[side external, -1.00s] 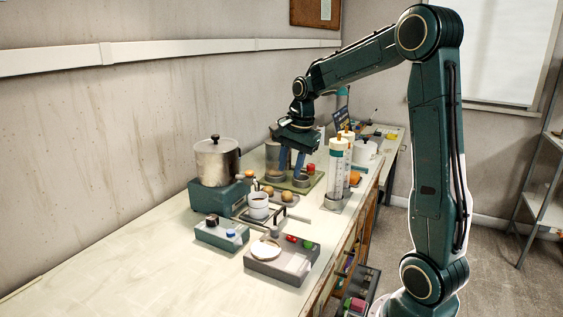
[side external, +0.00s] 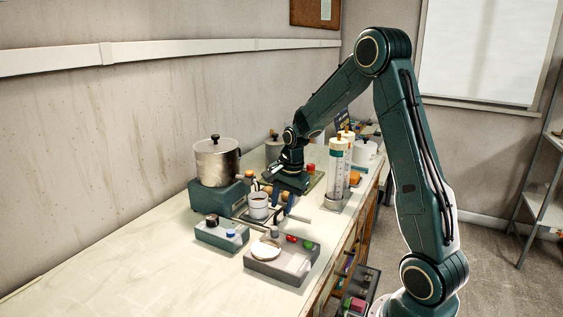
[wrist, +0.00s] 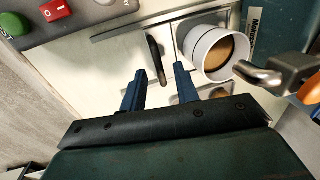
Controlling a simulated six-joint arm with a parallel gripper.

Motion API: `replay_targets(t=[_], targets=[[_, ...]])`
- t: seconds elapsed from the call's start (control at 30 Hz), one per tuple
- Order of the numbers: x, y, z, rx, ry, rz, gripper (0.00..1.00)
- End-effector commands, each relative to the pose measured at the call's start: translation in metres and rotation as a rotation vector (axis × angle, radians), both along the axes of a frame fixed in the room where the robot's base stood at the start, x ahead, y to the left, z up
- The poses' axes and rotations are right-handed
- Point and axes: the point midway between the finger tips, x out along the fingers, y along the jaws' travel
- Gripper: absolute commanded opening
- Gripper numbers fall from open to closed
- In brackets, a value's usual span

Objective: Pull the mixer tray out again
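The mixer tray (wrist: 110,75) is a flat pale plate with a dark bar handle (wrist: 155,60), in the wrist view. A white cup (wrist: 203,45) with brown contents stands on it; the cup also shows in the side view (side external: 257,207). My gripper (wrist: 159,73) is open, with its blue fingers to either side of the handle in the wrist view. A gap shows between the handle and both fingers. In the side view my gripper (side external: 278,199) hangs pointing down just right of the cup. I cannot tell whether the fingertips are low enough to flank the handle.
A grey box (side external: 270,268) with coloured buttons and a white dish stands in front. A teal control box (side external: 221,235) is left of it. A metal pot (side external: 217,163) stands behind left, clear tubes (side external: 338,170) to the right. The bench's front left is clear.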

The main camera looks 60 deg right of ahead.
Motion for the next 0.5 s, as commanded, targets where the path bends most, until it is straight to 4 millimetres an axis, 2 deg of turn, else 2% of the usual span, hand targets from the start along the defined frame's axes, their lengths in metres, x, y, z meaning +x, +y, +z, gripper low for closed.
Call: replay_targets(t=[0.33,0.5], targets=[[0.0006,0.0001,-0.0029,0.000,0.000,0.000,0.31],[0.0006,0.0001,-0.0028,0.000,0.000,0.000,0.00]])
